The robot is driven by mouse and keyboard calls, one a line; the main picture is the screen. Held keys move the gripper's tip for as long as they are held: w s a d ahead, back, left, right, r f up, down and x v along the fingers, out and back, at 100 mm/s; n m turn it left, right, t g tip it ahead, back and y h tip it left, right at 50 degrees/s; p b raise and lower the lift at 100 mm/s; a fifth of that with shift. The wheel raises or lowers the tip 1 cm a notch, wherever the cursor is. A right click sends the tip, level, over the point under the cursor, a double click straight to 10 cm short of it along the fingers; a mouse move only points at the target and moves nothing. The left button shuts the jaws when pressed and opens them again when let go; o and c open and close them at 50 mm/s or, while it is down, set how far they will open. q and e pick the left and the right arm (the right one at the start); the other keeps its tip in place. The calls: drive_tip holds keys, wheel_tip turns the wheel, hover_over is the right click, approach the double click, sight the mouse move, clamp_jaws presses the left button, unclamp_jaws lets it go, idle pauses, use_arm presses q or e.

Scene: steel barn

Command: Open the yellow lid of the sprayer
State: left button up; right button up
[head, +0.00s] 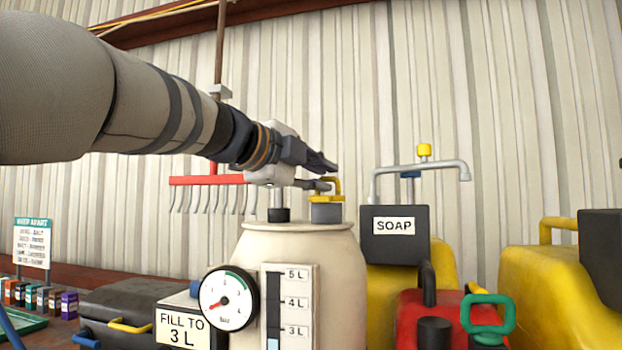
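The sprayer (297,250) is a cream tank with a round dial and a level scale on its front. Its yellow lid part (334,186) is a bent yellow handle over a grey-blue block on the tank's top right. A dark cap and post with a pale grey fitting (270,176) stand to the left of it. My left gripper (328,164) reaches in from the left, its dark fingers just above and left of the yellow handle. The fingers overlap, so their gap and any contact with the handle cannot be told. My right gripper is not in view.
A yellow container with a black SOAP box (394,234) and a grey pipe stands right of the sprayer. A red can (455,310) with a green handle is in front. A dark case (130,305) and FILL TO 3 L sign (183,331) are at left. A red rake (207,180) hangs behind.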

use_arm(q)
drive_tip(key=shift+w+d, duration=0.1)
drive_tip(key=shift+d, duration=0.05)
clamp_jaws()
drive_tip(key=shift+s+r, duration=0.1)
drive_tip(key=shift+s, duration=0.15)
drive_tip(key=shift+s+a+r+m+t+h, duration=0.1)
drive_tip(key=shift+s+a+m+t+h, duration=0.15)
drive_tip(key=shift+t, duration=0.25)
drive_tip(key=shift+s+a+r+m+t+h, duration=0.1)
drive_tip(key=shift+t+h, duration=0.25)
drive_tip(key=shift+t, duration=0.15)
drive_tip(key=shift+s+a+r+m+t+h, duration=0.1)
drive_tip(key=shift+s+m+t+h, duration=0.35)
drive_tip(key=shift+m+t+h, duration=0.3)
drive_tip(key=shift+s+a+r+m+t+h, duration=0.1)
drive_tip(key=shift+s+m+t+h, duration=0.4)
drive_tip(key=shift+h, duration=0.45)
